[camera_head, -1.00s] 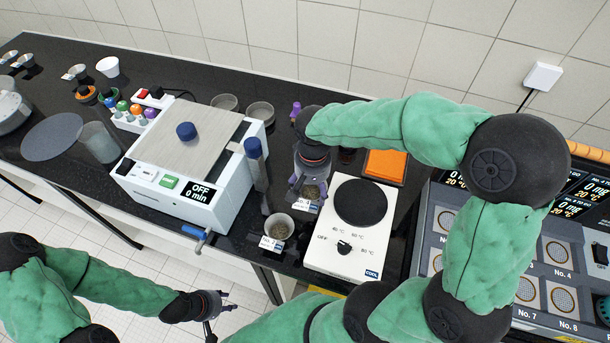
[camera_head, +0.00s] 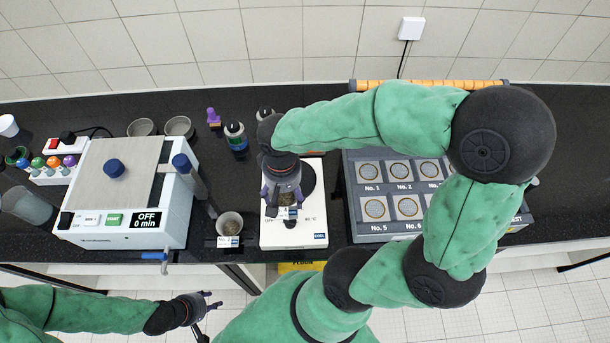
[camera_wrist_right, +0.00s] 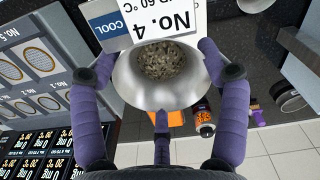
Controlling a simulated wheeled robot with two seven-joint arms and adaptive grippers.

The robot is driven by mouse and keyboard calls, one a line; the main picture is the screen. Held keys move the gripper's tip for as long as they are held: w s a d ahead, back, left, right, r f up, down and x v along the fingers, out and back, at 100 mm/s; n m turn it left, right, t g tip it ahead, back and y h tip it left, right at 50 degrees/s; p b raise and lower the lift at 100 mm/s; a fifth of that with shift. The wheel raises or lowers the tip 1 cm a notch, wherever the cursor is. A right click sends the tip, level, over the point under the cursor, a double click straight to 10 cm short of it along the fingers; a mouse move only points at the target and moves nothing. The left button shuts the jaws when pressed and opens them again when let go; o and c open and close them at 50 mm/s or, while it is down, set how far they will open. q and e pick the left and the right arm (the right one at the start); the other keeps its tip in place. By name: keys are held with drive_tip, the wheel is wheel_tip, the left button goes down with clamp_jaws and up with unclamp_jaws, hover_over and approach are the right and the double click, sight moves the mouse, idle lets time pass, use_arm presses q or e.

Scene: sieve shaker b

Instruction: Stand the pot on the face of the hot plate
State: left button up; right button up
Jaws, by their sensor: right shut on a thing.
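My right gripper (camera_head: 284,190) is shut on a small light-coloured pot (camera_head: 288,199) of grey-brown grains. The pot also shows between the purple fingers in the right wrist view (camera_wrist_right: 150,95), with a No. 4 card (camera_wrist_right: 178,18) at its rim. The gripper and pot are over the white hot plate (camera_head: 275,238), covering its knob area and part of its round black face (camera_head: 309,178). I cannot tell whether the pot touches the plate. The hot plate's display reads COOL. My left gripper (camera_head: 207,306) is open and empty, in front of the bench.
Another pot of grains (camera_head: 230,222), with a No. 2 card, stands left of the hot plate. Further left is the white shaker (camera_head: 125,228), reading OFF. To the right is a grey rack (camera_head: 352,190) of numbered round sieves. Small bottles stand behind the hot plate.

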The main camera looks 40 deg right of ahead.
drive_tip(key=shift+s+d+r, duration=0.25)
drive_tip(key=shift+s+r, duration=0.05)
drive_tip(key=shift+s, duration=0.2)
drive_tip(key=w+d+f, duration=0.9)
drive_tip(key=shift+w+d+f, duration=0.1)
drive_tip(key=shift+w+f, duration=0.1)
drive_tip(key=shift+w, duration=0.1)
drive_tip(key=shift+w+d+f, duration=0.15)
drive_tip(key=shift+d+f, duration=0.05)
drive_tip(key=shift+f, duration=1.6)
drive_tip(key=shift+f+b, duration=0.2)
drive_tip(key=shift+b, duration=0.2)
drive_tip(key=o, duration=1.2)
drive_tip(key=shift+c, duration=0.2)
